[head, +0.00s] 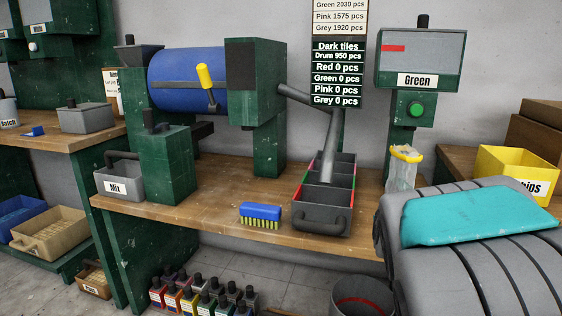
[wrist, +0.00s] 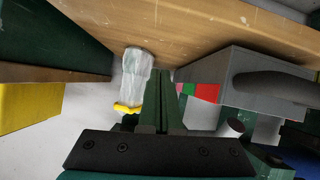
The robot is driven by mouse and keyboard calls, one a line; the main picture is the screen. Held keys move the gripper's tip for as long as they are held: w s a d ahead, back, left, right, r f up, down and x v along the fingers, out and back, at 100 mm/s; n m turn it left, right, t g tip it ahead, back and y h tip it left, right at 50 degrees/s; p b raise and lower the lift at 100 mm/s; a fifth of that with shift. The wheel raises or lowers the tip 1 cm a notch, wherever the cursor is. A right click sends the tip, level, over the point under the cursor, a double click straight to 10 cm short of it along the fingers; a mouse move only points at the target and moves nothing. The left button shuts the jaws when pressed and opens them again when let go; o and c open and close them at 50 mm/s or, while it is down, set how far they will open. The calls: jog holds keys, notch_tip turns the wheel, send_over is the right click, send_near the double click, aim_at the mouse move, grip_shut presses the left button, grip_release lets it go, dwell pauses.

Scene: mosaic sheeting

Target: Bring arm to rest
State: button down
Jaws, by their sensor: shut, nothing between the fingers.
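My gripper (wrist: 158,74) shows in the wrist view, its two green fingers shut together with nothing between them. In that view it points toward the wooden bench (wrist: 200,30). A translucent bottle-like thing with a yellow rim (wrist: 134,72) is just left of the fingers. The grey divided tray (wrist: 240,85) with a dark handle is to their right. My grey and teal arm fills the lower right of the head view, and the fingers are hidden there.
On the bench (head: 225,205) stand the divided tray (head: 321,220), a blue brush (head: 261,213), a grey Mix bin (head: 118,184) and a machine with a blue drum (head: 188,80). A yellow bin (head: 500,160) is at right. Several small bottles (head: 200,296) and a round bin (head: 362,297) are below.

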jog(key=s+a+f+g+y, duration=0.1)
jog(key=s+a+f+g, duration=0.15)
jog(key=s, duration=0.35)
jog(key=s+a+f+n+g+y, duration=0.1)
jog(key=s+a+f+g, duration=0.2)
jog(key=s, duration=0.4)
jog(key=s+a+f+g+y, duration=0.1)
jog(key=s+a+f, duration=0.25)
jog(key=s, duration=0.25)
jog(key=s+a+f+n+g+y, duration=0.1)
jog(key=s+g, duration=0.6)
jog(key=s, duration=1.5)
notch_tip(320, 180, down, 2)
jog(key=shift+a+f, duration=0.15)
jog(key=shift+a, duration=0.45)
